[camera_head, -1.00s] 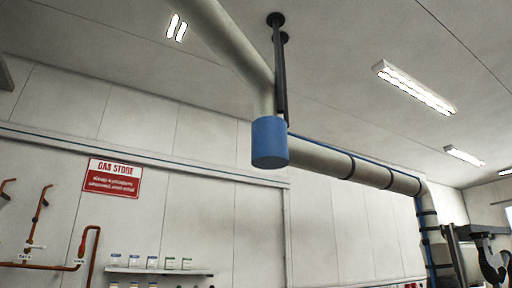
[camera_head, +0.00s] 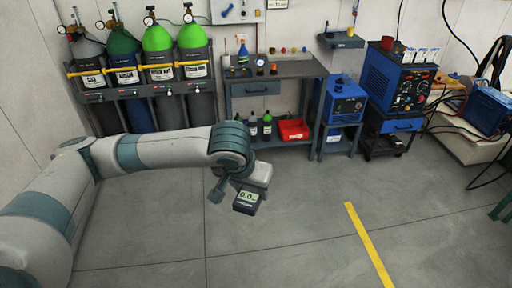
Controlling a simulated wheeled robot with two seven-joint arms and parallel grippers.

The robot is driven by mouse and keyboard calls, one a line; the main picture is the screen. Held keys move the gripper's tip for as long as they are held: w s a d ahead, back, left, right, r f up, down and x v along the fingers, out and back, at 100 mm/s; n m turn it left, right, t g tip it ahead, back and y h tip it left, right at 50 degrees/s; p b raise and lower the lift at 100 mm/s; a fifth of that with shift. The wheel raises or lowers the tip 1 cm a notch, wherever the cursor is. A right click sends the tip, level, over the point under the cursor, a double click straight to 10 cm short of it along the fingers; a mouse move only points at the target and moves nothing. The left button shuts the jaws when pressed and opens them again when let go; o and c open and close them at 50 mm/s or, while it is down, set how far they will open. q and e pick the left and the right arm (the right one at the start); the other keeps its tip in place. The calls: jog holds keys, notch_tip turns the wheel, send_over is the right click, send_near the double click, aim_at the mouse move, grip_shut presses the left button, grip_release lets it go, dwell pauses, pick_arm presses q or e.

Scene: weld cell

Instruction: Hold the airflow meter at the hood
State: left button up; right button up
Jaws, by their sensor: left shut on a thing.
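The airflow meter (camera_head: 247,201) is a small dark box with a pale display that seems to read 0.0. My left gripper (camera_head: 236,193) is shut on it and holds it in the air over the grey floor, at the middle of the view. The fingers are partly hidden by my wrist, so the exact grip does not show clearly. No hood is in the current view. My right gripper is not in view.
A grey workbench (camera_head: 277,69) with a red bin (camera_head: 293,129) on its lower shelf stands behind the meter. Gas cylinders (camera_head: 158,38) stand in a rack at the back left. Blue welding machines (camera_head: 403,84) stand right. The floor around the yellow line (camera_head: 369,245) is clear.

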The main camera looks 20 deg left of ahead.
pick_arm(q)
jog(key=s+f+b, duration=0.3)
jog(key=f+b, duration=0.5)
jog(key=f, duration=1.1)
jog(key=shift+a, duration=0.15)
